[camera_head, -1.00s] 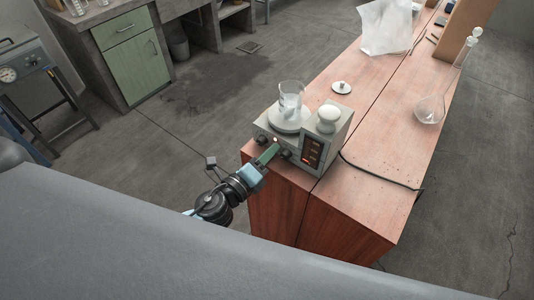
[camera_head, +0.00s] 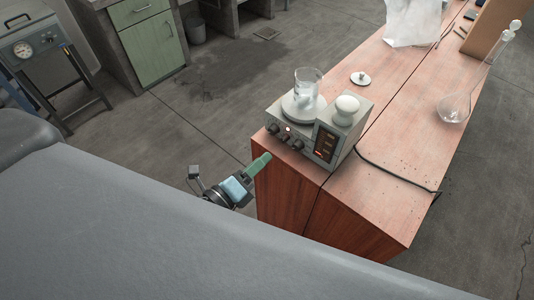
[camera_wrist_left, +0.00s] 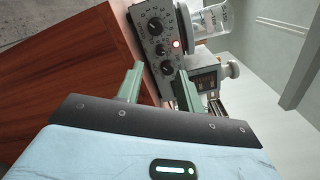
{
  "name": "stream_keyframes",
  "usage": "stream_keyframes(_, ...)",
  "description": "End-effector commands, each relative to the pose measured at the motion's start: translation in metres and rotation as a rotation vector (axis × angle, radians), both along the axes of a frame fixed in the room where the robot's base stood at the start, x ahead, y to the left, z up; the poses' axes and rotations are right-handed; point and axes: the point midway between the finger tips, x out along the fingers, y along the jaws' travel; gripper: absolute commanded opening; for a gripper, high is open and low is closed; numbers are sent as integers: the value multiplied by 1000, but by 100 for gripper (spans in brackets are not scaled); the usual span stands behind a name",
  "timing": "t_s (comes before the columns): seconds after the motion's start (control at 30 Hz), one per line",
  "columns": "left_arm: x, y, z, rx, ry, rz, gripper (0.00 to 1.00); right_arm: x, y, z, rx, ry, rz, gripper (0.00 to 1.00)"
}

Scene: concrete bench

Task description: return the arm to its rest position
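My left gripper (camera_head: 259,162) is beside the near left corner of the wooden bench (camera_head: 395,185), just short of the front of a grey hotplate stirrer (camera_head: 326,142). In the left wrist view its two green fingers (camera_wrist_left: 160,85) stand apart with nothing held between them. The stirrer's dark knobs (camera_wrist_left: 157,47) and a lit red lamp lie beyond the fingertips, apart from them as far as I can tell. Most of my left arm is hidden behind a grey surface in the foreground. My right gripper is not in view.
A glass beaker (camera_head: 308,84) stands on the stirrer's plate, with a white knob-like piece (camera_head: 346,108) beside it. A black cable (camera_head: 395,176) crosses the bench. A flask (camera_head: 453,107) stands at the right. Open floor (camera_head: 190,130) lies left of the bench.

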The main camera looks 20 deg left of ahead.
Motion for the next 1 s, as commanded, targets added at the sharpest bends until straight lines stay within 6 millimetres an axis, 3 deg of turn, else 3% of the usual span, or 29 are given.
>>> stream_keyframes(0.67,-4,2,-3,-27,20,8,37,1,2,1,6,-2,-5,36)
stream_keyframes(0.77,-12,7,-19,-146,112,41,37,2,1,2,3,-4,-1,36)
stream_keyframes(0.87,-28,16,-51,-367,277,115,37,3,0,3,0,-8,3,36)
stream_keyframes(1.0,-67,30,-105,-775,549,285,37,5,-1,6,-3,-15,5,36)
